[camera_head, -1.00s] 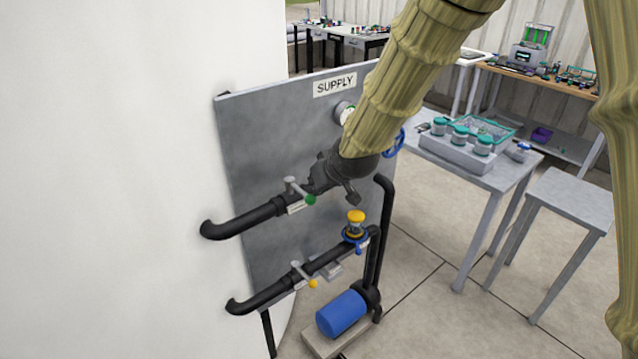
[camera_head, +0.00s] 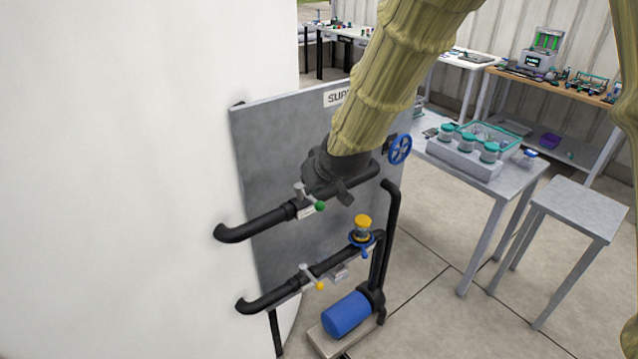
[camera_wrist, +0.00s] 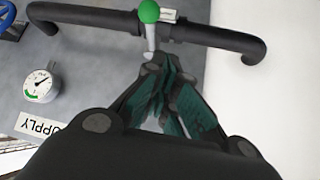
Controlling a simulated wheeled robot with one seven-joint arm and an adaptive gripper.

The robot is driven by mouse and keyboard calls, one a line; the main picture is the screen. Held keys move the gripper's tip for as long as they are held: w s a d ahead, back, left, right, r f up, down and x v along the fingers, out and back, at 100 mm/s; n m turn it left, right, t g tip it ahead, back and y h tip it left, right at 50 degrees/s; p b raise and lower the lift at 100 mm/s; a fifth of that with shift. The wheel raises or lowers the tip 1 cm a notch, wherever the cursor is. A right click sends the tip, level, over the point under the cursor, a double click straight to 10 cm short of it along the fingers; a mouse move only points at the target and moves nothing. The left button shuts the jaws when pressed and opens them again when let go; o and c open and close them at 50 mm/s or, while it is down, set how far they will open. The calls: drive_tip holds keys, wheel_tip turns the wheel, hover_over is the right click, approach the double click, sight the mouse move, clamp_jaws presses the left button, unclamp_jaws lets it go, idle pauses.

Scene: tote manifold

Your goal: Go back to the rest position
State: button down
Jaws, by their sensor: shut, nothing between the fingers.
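My gripper (camera_head: 322,178) is in front of the grey supply panel (camera_head: 275,125), close to the upper black pipe. In the wrist view its fingers (camera_wrist: 160,68) are drawn together with nothing between them. Their tips are by the lever of the green-knobbed valve (camera_wrist: 149,12); I cannot tell whether they touch it. That knob also shows in the head view (camera_head: 320,207), just below my gripper. My arm covers part of the SUPPLY sign (camera_head: 336,98) in the head view. A pressure gauge (camera_wrist: 40,84) shows in the wrist view.
A lower pipe carries a yellow-knobbed valve (camera_head: 320,286) and a yellow-topped fitting (camera_head: 362,225). A blue handwheel (camera_head: 400,149) is right of my arm. A blue pump (camera_head: 346,314) stands below. A white wall (camera_head: 120,180) fills the left. Tables stand at right, with open floor between.

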drive_tip(key=s+d+f+m+g, duration=0.1)
drive_tip(key=s+d+f, duration=0.3)
drive_tip(key=f, duration=0.4)
drive_tip(key=s+d+f+m+g+h, duration=0.1)
drive_tip(key=s+d+f, duration=0.35)
drive_tip(key=f, duration=0.45)
drive_tip(key=s+d+f+m+g, duration=0.1)
drive_tip(key=s+d+f, duration=0.2)
drive_tip(key=s+f, duration=0.35)
drive_tip(key=s+d+f+m+g+h+b, duration=0.1)
drive_tip(key=s+d+f, duration=0.3)
drive_tip(key=s+f, duration=0.3)
drive_tip(key=s+d+f+g+h+b, duration=0.1)
drive_tip(key=s+d+f+g, duration=0.1)
drive_tip(key=s+d+f, duration=0.3)
drive_tip(key=s+d+f+m+g+b, duration=0.1)
drive_tip(key=s+d+f, duration=0.4)
drive_tip(key=s+f, duration=0.6)
drive_tip(key=s, duration=0.4)
drive_tip(key=shift+s+f+m+g+h, duration=0.2)
drive_tip(key=shift+s+m+g+h, duration=0.1)
drive_tip(key=shift+g+h, duration=0.1)
